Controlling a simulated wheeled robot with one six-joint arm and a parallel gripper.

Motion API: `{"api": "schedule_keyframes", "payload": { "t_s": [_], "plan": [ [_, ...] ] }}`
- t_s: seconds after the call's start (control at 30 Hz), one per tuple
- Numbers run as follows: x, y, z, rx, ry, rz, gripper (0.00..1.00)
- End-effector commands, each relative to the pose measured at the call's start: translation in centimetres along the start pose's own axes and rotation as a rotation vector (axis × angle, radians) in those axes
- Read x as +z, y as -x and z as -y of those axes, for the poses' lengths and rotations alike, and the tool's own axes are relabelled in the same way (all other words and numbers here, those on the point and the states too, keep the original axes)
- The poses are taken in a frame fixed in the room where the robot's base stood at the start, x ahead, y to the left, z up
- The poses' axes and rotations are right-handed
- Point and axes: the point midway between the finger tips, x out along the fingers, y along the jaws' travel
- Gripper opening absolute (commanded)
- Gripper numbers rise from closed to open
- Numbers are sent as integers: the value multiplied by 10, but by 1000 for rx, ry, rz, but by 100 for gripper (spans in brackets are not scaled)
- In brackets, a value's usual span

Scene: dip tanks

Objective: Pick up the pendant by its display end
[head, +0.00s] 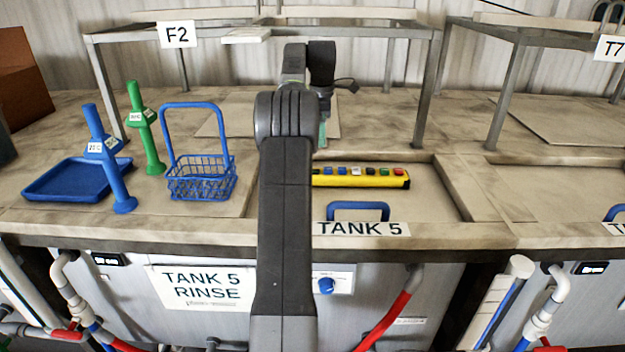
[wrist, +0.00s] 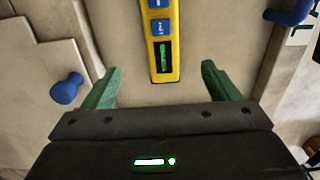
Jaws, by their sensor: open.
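The pendant is a long yellow bar with a row of coloured buttons. In the head view the pendant (head: 362,181) lies on the Tank 5 lid, its left end hidden behind my arm. In the wrist view the pendant (wrist: 174,68) comes in from the top, its near end carrying a dark display (wrist: 163,57) with green marks. My gripper (wrist: 160,69) is open, with one green finger on each side of the display end and clear gaps between. In the head view my gripper (head: 322,138) appears over the back of the lid. The height between fingers and pendant is hard to judge.
A blue handle (head: 358,206) stands on the lid in front of the pendant. A blue wire basket (head: 203,180), a blue tray (head: 72,180) and blue and green tools stand left. A metal frame (head: 425,85) rises behind.

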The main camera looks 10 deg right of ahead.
Motion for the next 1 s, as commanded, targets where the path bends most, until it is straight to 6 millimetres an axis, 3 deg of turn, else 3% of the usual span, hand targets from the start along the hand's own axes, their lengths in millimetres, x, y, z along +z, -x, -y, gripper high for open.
{"api": "schedule_keyframes", "payload": {
  "t_s": [0.4, 0.67, 0.87, 1.0],
  "plan": [
    [-2, -70, 2, -7, 2, -4, 82],
    [-5, -89, 2, -5, 2, -3, 82],
    [-20, -114, 4, -7, 4, -3, 82],
    [-18, -132, 4, -5, 2, -3, 82]
  ]
}}
